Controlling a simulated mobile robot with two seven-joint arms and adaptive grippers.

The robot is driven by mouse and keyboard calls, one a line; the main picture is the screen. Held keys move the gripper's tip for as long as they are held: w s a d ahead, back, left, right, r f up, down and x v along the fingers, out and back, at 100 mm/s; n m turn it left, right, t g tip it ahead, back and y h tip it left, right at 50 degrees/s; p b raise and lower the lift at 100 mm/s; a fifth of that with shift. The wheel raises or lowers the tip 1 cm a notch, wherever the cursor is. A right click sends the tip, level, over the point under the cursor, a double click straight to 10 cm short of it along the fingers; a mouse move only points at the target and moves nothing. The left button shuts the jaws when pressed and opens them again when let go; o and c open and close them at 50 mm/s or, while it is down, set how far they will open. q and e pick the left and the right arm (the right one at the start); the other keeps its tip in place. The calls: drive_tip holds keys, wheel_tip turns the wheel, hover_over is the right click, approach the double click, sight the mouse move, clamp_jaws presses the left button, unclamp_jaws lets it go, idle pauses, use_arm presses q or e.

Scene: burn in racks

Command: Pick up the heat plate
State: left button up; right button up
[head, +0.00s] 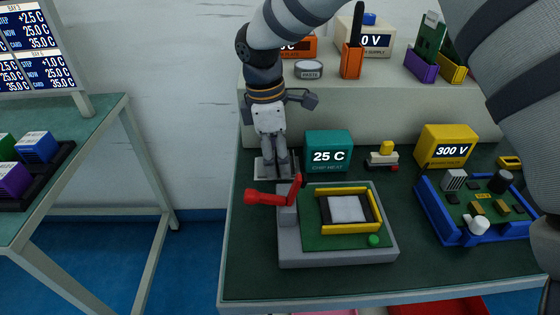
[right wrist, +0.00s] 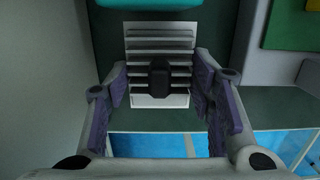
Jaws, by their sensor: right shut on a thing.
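The heat plate (right wrist: 160,42) is a pale, finned plate with a black knob in the middle of the right wrist view. In the head view a pale edge of the heat plate (head: 261,170) shows at the left of the green bench, mostly hidden by my gripper. My right gripper (head: 275,172) points down over it, and its purple-padded fingers (right wrist: 160,90) are shut on the plate's two side edges. I cannot tell whether the plate touches the bench. My left gripper is not in view.
A teal "25 C" chip heat box (head: 329,150) stands just right of my gripper. In front is a grey fixture (head: 338,258) with a red lever (head: 275,195). A blue tray (head: 480,238) with a circuit board lies right. A raised shelf (head: 400,105) runs behind.

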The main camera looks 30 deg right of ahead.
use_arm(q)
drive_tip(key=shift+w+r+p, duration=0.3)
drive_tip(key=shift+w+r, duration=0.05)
use_arm(e)
wheel_tip(320, 180, up, 18)
idle(0.5)
